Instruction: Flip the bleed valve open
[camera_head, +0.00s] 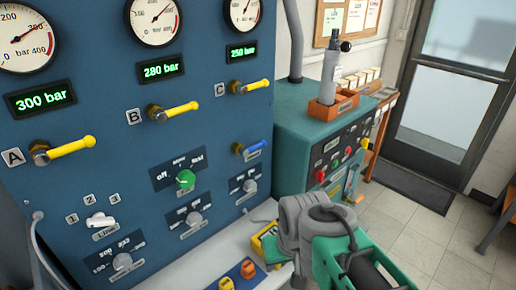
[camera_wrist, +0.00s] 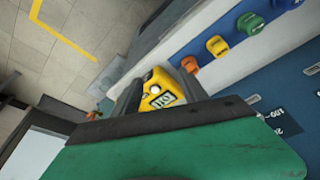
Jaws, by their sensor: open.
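A blue lever handle (camera_head: 254,148) sits on the blue panel below the yellow lever of column C and slants up to the right. It looks like the bleed valve, but its label is too small to read. My gripper (camera_wrist: 160,92) is open, with its dark fingers partly visible beyond its green body in the wrist view. In the head view my arm's end is at the lower right, below and right of the blue lever and apart from it. The fingertips are hard to make out there. The blue lever does not show clearly in the wrist view.
Yellow levers A (camera_head: 70,148), B (camera_head: 175,111) and C (camera_head: 258,86) stick out above. A yellow meter (camera_head: 265,243) is on the bench ledge near my gripper. Coloured knobs (camera_wrist: 217,45) line the ledge. A teal cabinet (camera_head: 300,125) stands to the right; floor beyond is open.

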